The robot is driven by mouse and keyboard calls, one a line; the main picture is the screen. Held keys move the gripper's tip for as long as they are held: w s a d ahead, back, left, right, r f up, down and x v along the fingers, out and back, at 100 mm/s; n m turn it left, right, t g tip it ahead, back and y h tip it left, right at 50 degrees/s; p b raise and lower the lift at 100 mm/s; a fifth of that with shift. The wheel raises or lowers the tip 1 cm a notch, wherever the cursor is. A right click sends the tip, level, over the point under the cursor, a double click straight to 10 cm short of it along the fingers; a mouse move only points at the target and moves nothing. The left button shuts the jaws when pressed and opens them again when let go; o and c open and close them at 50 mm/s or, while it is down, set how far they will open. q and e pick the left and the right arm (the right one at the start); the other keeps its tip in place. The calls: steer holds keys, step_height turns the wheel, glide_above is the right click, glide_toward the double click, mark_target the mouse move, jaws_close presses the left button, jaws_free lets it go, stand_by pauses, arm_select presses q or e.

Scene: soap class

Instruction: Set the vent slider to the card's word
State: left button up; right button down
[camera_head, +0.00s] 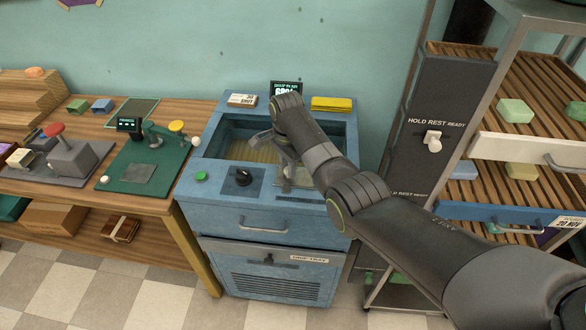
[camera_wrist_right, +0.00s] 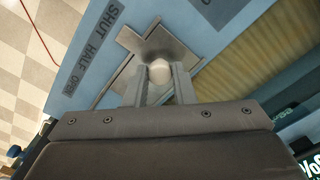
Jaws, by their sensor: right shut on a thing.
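The card (camera_head: 241,100) stands at the back left of the blue bench and its large word reads SHUT. The label strip (camera_wrist_right: 92,47) in the right wrist view reads SHUT, HALF, OPEN. Beside it is the grey metal vent slider (camera_wrist_right: 143,44) with a pale round knob (camera_wrist_right: 159,72). My right gripper (camera_wrist_right: 158,88) is shut on the knob, a finger on each side. The slider's tab points toward the SHUT–HALF part of the strip; I cannot tell the exact mark. My left gripper is out of view.
The blue bench (camera_head: 228,222) has a black knob (camera_head: 243,177), a green button (camera_head: 201,176) and a yellow stack (camera_head: 332,103). A dark display stands behind my arm. A wooden table (camera_head: 180,121) is at left; a slatted rack (camera_head: 550,75) is at right.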

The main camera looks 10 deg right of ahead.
steer(key=shift+a, duration=0.15)
steer(key=c, duration=1.6)
jaws_free()
steer(key=o, duration=0.4)
steer(key=shift+w+a, duration=0.1)
steer(key=shift+a, duration=0.05)
steer(key=shift+r, duration=0.2)
step_height(320, 180, up, 10)
steer(key=b, duration=0.2)
step_height(320, 180, up, 6)
steer(key=p, duration=0.4)
glide_above(286, 168)
steer(key=shift+r+p, duration=0.55)
steer(key=shift+p, duration=0.1)
